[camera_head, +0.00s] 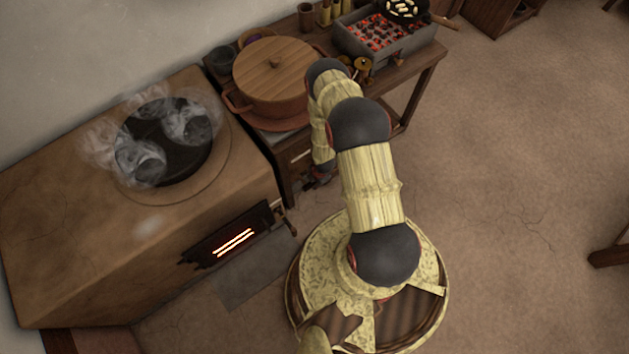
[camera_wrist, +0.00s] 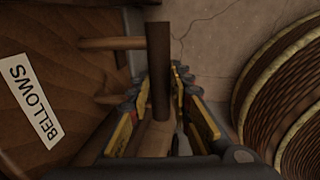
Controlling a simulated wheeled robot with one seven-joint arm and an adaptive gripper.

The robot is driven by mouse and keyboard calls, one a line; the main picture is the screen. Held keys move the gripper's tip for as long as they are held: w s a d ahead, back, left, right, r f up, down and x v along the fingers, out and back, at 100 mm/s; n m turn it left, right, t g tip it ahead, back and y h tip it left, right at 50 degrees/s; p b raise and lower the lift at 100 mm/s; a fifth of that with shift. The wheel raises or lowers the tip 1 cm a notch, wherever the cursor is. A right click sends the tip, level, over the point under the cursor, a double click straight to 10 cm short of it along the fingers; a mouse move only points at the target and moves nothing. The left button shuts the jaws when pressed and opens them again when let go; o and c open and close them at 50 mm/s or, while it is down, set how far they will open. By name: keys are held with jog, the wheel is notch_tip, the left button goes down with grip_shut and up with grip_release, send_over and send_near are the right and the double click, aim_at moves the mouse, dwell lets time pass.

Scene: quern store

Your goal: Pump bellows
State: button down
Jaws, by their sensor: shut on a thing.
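In the wrist view, a brown wooden face at the left bears a white label (camera_wrist: 36,102) reading BELLOWS. Short brown rods stick out from that side, and an upright dark brown bar (camera_wrist: 158,62) stands in the middle. My gripper (camera_wrist: 163,118) has yellow-padded fingers on both sides of the bar's lower end and is shut on this handle. In the head view my gripper (camera_head: 318,180) is small and dark, low beside the table front and partly hidden by my arm. The bellows cannot be made out clearly there.
A brown stove (camera_head: 60,210) with a smoking black hotplate (camera_head: 165,145) and a glowing fire door (camera_head: 233,242) stands left. The table holds a lidded pot (camera_head: 275,78) and a brazier of coals (camera_head: 385,36) with a pan (camera_head: 402,10). Open floor (camera_head: 510,170) lies right.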

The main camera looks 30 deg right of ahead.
jog(key=c, duration=1.6)
grip_release()
jog(key=shift+s, duration=0.1)
jog(key=r, duration=0.4)
jog(key=s+r, duration=0.1)
jog(key=r, duration=0.3)
jog(key=s+r, duration=0.1)
jog(key=r, duration=0.2)
jog(key=shift+s+r, duration=0.15)
jog(key=shift+r, duration=0.25)
jog(key=shift+d, duration=0.1)
